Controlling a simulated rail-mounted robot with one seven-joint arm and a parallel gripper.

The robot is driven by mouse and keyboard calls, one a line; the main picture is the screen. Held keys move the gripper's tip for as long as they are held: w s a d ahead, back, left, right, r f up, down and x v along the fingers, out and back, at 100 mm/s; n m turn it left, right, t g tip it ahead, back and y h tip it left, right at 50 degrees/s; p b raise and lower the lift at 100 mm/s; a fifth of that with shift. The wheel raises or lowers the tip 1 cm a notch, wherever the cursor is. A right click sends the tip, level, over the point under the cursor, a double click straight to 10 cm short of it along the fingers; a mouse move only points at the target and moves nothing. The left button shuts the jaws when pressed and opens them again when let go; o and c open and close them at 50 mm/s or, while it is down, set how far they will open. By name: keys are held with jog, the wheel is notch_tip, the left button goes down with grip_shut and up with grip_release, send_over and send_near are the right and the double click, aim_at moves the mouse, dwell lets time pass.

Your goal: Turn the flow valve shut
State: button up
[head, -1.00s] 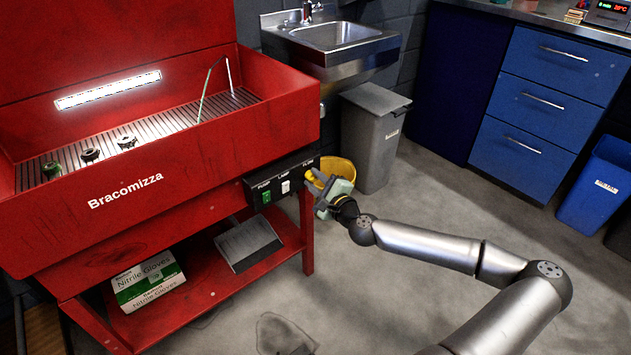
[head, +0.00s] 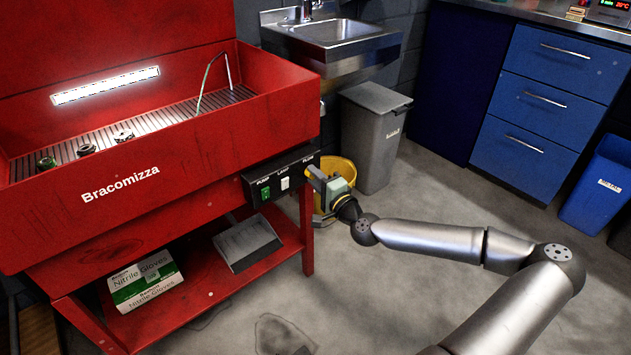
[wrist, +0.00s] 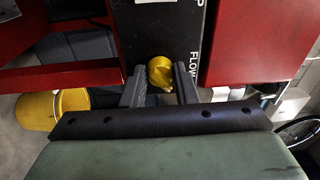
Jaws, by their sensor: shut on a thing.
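The flow valve is a yellow knob (wrist: 160,72) on the black control panel (head: 253,189), below the FLOW label. My gripper (head: 315,177) is at the panel's right end in the head view. In the wrist view my gripper's two dark fingers (wrist: 160,84) stand on either side of the knob, shut on it. The knob's pointed tip faces down and slightly right in that view. In the head view the gripper mostly hides the knob.
The panel also carries a green pump switch (head: 265,193) and a white lamp switch (head: 285,183). The red parts washer (head: 150,200) stands at left. A yellow bucket (head: 347,170) and a grey bin (head: 375,135) are behind the gripper.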

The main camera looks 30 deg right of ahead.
jog(key=n+b, duration=0.1)
jog(key=n, duration=0.4)
jog(key=n+y+b, duration=0.1)
jog(key=n, duration=0.4)
jog(key=shift+d+f+n, duration=0.15)
jog(key=shift+n, duration=0.25)
jog(key=o, duration=1)
jog(key=p+v, duration=0.4)
jog(key=v, duration=1.3)
jog(key=shift+s+d+f, duration=0.15)
jog(key=shift+d+f, duration=0.05)
